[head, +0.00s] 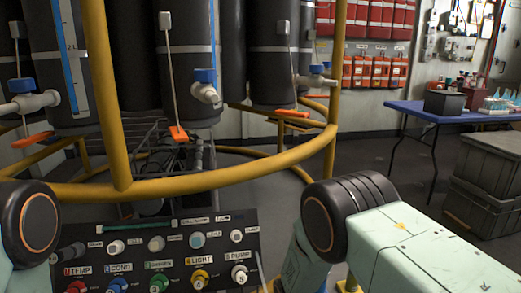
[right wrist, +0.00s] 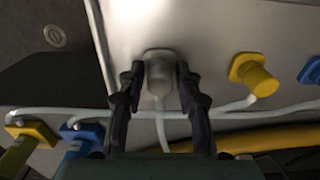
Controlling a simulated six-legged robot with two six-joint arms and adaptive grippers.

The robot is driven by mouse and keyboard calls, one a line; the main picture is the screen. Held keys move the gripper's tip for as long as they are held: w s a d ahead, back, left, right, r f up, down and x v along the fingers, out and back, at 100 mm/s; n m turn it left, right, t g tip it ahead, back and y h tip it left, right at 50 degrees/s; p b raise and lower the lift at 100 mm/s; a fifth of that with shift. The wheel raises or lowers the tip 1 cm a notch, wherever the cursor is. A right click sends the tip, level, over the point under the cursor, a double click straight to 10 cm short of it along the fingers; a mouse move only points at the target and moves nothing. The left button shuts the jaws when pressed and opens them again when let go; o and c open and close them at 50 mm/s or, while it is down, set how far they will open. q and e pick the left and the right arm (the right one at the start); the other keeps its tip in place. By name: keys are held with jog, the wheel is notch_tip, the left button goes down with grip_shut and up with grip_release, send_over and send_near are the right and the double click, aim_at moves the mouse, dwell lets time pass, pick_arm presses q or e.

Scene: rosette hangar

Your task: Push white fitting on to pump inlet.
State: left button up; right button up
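In the right wrist view the white fitting (right wrist: 159,76) is a pale round plug on a square flange against a silver panel face (right wrist: 220,25). A white cable hangs down from it. My right gripper (right wrist: 160,78) has one dark finger on each side of the fitting, and both seem to touch it. In the head view a black panel (head: 134,262) has a row of coloured fittings and labels, with a white one (head: 239,274) under the PUMP label. I cannot tell whether this is the same fitting. My left gripper is out of view.
In the right wrist view a yellow fitting (right wrist: 255,78) and a blue one (right wrist: 311,72) sit to the right, with yellow (right wrist: 25,143) and blue (right wrist: 84,137) plugs lower left. A yellow rail (head: 200,182) crosses the head view before black tanks (head: 190,105). A blue table (head: 440,112) stands right.

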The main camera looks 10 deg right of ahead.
grip_shut()
jog(key=shift+r, duration=0.15)
dwell(0.4)
jog(key=shift+r+p, duration=2.75)
jog(key=shift+r, duration=0.15)
jog(key=shift+s, duration=0.1)
